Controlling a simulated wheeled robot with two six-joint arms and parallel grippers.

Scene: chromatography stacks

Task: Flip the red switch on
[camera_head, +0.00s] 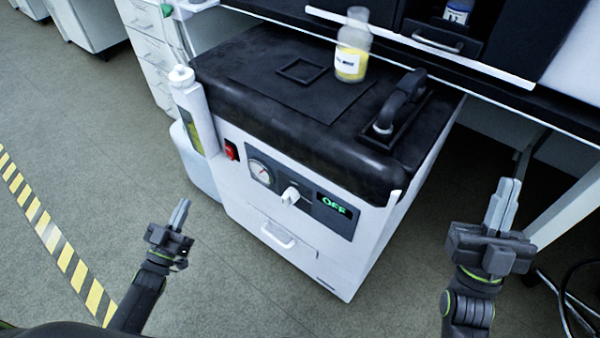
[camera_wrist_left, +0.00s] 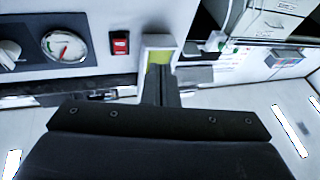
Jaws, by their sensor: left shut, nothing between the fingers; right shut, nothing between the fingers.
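The red switch (camera_head: 231,150) sits at the upper left of the white machine's front panel, left of a round gauge (camera_head: 261,172). It also shows in the left wrist view (camera_wrist_left: 120,43), left of my left fingertips. The display (camera_head: 334,206) at the panel's right reads OFF in green. My left gripper (camera_head: 181,205) is shut and empty, in front of the machine, to the left of and below the switch and apart from it. My right gripper (camera_head: 508,190) is shut and empty, to the right of the machine.
A white holder with yellow contents (camera_head: 193,115) stands at the machine's left corner, close to the switch. A white knob (camera_head: 290,195) juts from the panel. A bottle with yellow contents (camera_head: 351,55) and a black handle (camera_head: 400,100) are on top. Floor in front is clear.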

